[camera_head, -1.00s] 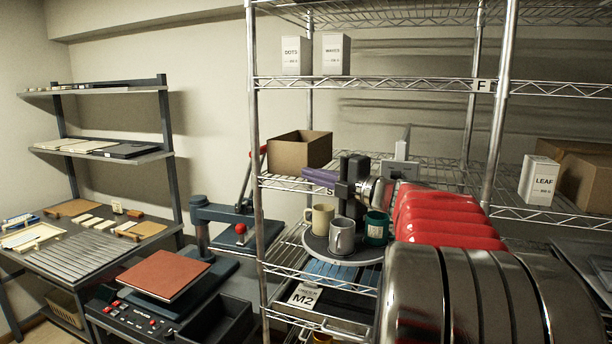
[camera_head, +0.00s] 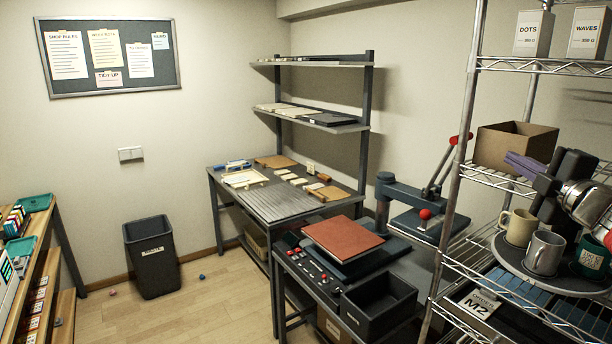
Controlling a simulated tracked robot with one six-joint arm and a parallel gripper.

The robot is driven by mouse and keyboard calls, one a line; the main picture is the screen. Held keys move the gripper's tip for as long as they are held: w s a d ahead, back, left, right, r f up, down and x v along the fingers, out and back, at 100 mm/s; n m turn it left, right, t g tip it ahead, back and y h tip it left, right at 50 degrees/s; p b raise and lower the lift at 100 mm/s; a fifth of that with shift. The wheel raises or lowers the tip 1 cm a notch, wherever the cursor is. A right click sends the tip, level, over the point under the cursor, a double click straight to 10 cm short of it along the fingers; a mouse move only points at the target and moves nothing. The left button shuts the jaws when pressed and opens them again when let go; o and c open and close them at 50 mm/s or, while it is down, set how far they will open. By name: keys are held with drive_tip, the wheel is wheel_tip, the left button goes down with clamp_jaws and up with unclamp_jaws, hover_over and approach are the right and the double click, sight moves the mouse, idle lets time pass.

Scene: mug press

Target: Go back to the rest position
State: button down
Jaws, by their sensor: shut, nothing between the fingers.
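My gripper (camera_head: 524,166) is at the right side of the view, with purple fingers on a dark body, and it is shut and empty. It is in front of the wire shelving, above a round grey tray (camera_head: 508,256). On the tray stand a cream mug (camera_head: 520,228), a grey metallic mug (camera_head: 544,253) and a dark green mug (camera_head: 590,259). The gripper is apart from the mugs, a little above the cream one. Most of my arm is cut off by the right edge.
The wire rack (camera_head: 450,215) holds an open cardboard box (camera_head: 515,147) close to the gripper. A heat press (camera_head: 410,205) and a red pad (camera_head: 343,237) stand left of the rack. A workbench (camera_head: 270,203) and a black bin (camera_head: 152,257) are further left. The floor between is mostly clear.

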drive_tip(key=s+a+f+m+g, duration=0.6)
drive_tip(key=s+a+f+m, duration=0.2)
drive_tip(key=s+a+f, duration=0.5)
drive_tip(key=s+a+f+m+g, duration=0.7)
drive_tip(key=s+a+f, duration=0.6)
drive_tip(key=a, duration=0.5)
wheel_tip(320, 180, down, 2)
drive_tip(key=shift+s+f+m, duration=0.15)
drive_tip(key=shift+s+m, duration=0.15)
drive_tip(key=shift+m, duration=0.3)
